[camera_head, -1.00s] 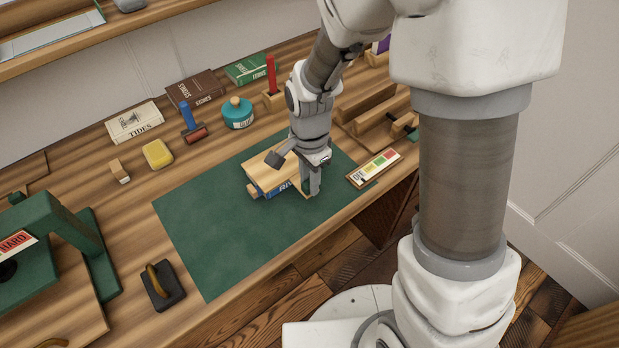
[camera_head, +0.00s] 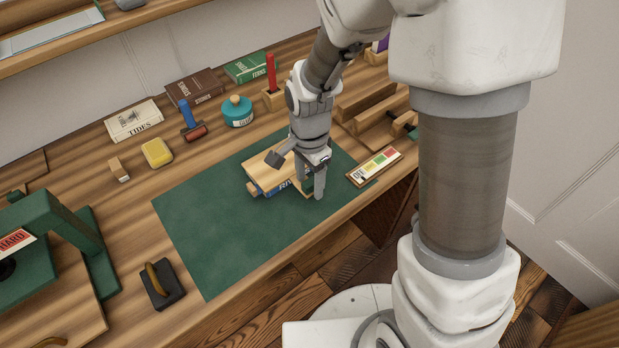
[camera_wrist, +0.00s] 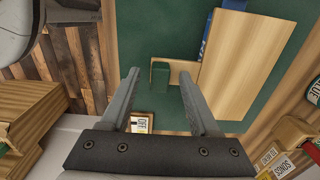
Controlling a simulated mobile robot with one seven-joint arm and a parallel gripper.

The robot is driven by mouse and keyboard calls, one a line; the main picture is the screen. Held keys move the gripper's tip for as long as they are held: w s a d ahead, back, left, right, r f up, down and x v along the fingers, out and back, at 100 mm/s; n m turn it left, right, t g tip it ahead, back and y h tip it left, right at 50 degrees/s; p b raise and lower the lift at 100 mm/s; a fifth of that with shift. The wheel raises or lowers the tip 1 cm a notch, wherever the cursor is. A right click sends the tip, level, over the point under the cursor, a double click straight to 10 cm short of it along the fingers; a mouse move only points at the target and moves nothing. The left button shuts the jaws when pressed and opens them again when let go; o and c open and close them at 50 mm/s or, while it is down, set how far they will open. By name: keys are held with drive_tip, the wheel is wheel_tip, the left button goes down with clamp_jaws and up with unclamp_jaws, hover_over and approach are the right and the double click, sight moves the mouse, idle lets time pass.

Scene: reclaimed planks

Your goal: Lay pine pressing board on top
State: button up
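The pine pressing board (camera_head: 264,170) lies flat on top of a blue book (camera_head: 285,188) on the green mat (camera_head: 205,230). Pale wood also shows low at the stack's left end. In the wrist view the board (camera_wrist: 245,70) is right of the fingers, with a strip of blue book (camera_wrist: 206,35) beside it. My gripper (camera_head: 311,183) is at the stack's right end, fingers down. In the wrist view my gripper (camera_wrist: 160,80) has its fingers spread wide with nothing held; a small green block (camera_wrist: 159,73) and pale wood (camera_wrist: 184,70) show beyond the gap.
A label strip (camera_head: 374,167) lies right of the mat. A glue pot (camera_head: 237,112), roller (camera_head: 192,122), yellow block (camera_head: 157,153) and several books stand behind. A green press (camera_head: 50,245) and a black handled weight (camera_head: 162,285) are at left. The mat's front left is clear.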

wheel_tip(320, 180, up, 18)
drive_tip(key=p, duration=0.4)
drive_tip(key=s+d+r+n+t+p, duration=0.2)
drive_tip(key=s+d+r+n+p, duration=0.1)
drive_tip(key=s+d+r+n, duration=0.2)
drive_tip(key=s+d+r+n+t+p, duration=0.3)
drive_tip(key=s+d+r+n, duration=0.2)
drive_tip(key=r, duration=0.5)
drive_tip(key=shift+s+d+r+n+t+p, duration=0.3)
drive_tip(key=shift+s+n, duration=0.3)
drive_tip(key=shift+s, duration=0.6)
drive_tip(key=shift+c, duration=0.9)
drive_tip(key=shift+s, duration=0.1)
